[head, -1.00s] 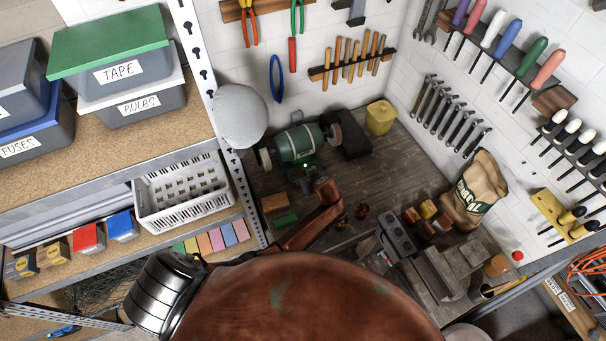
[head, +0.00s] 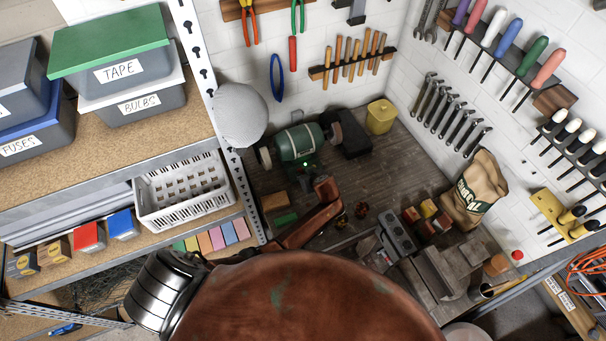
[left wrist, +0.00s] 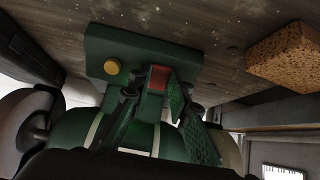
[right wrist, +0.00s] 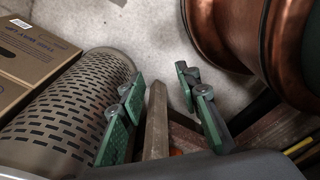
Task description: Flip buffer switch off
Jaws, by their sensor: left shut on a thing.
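The green buffer (head: 296,143) stands on the workbench at the back corner, with pale wheels at its ends and a small green light on its front. In the left wrist view, its green base (left wrist: 104,42) carries a round yellow button (left wrist: 112,66) and a small red switch (left wrist: 159,78). My left gripper (left wrist: 156,92) is at the base, with its fingers shut on the switch. In the head view my copper arm hides much of this contact. My right gripper (right wrist: 157,94) is open, low and away from the buffer, its fingers on either side of a brownish bar (right wrist: 156,125).
A sponge-like block (left wrist: 285,55) lies beside the buffer base. A yellow container (head: 380,117) stands behind right, and a vise (head: 440,275) is at the bench's front right. In the right wrist view, a perforated metal cylinder (right wrist: 65,110) and cardboard box (right wrist: 30,52) are close on the left.

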